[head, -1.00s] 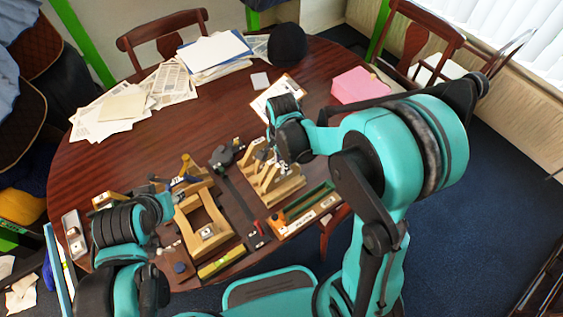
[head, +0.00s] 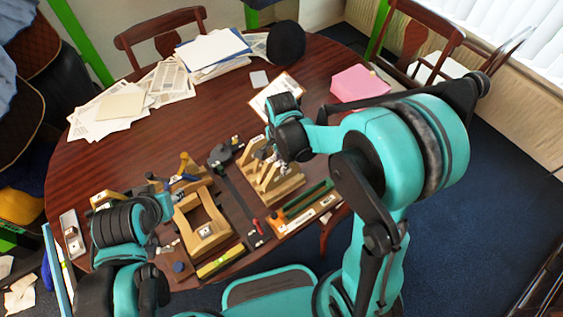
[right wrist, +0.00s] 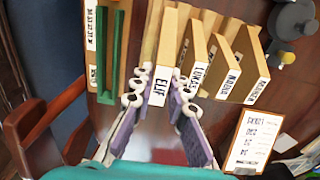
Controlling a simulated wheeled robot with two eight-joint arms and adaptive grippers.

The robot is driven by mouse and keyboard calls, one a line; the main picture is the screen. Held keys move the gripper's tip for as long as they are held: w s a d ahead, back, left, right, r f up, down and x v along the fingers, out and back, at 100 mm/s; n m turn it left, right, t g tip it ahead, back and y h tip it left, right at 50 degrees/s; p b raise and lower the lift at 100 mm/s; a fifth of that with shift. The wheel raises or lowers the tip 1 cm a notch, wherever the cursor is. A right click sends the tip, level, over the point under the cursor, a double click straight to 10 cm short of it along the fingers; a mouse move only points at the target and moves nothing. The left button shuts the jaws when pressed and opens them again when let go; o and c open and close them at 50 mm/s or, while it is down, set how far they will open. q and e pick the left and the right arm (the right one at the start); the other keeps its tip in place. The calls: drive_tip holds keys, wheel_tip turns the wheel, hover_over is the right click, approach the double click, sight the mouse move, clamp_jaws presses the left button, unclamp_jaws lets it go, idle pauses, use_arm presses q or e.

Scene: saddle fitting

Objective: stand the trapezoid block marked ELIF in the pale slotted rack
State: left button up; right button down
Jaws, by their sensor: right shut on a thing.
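The trapezoid block marked ELIF (right wrist: 161,88) is between the fingers of my right gripper (right wrist: 162,82), which is shut on it in the right wrist view. It lines up beside blocks labelled LUKAS (right wrist: 196,74) and others at the pale slotted rack (head: 283,190). Whether its foot is fully in a slot is hidden. In the head view my right gripper (head: 272,155) is over the rack, and its fingers are mostly hidden by the wrist. My left gripper (head: 168,200) is beside a wooden frame, with its fingertips too small to judge.
A long tray with a green strip (head: 308,202) lies just in front of the rack. The wooden saddle frame (head: 206,222) stands to its left, with a dark strip between. A clipboard (head: 277,93) lies behind the rack. Papers, a pink box (head: 359,86) and a black hat occupy the far table.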

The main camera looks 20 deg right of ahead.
drive_tip(key=shift+f+b, duration=1)
drive_tip(key=shift+f, duration=0.1)
idle(0.6)
drive_tip(key=shift+f+b, duration=0.8)
drive_tip(key=shift+b, duration=0.05)
idle(1.4)
drive_tip(key=c, duration=1.4)
unclamp_jaws()
drive_tip(key=shift+o, duration=0.2)
drive_tip(key=o, duration=0.3)
drive_tip(key=shift+o, duration=0.2)
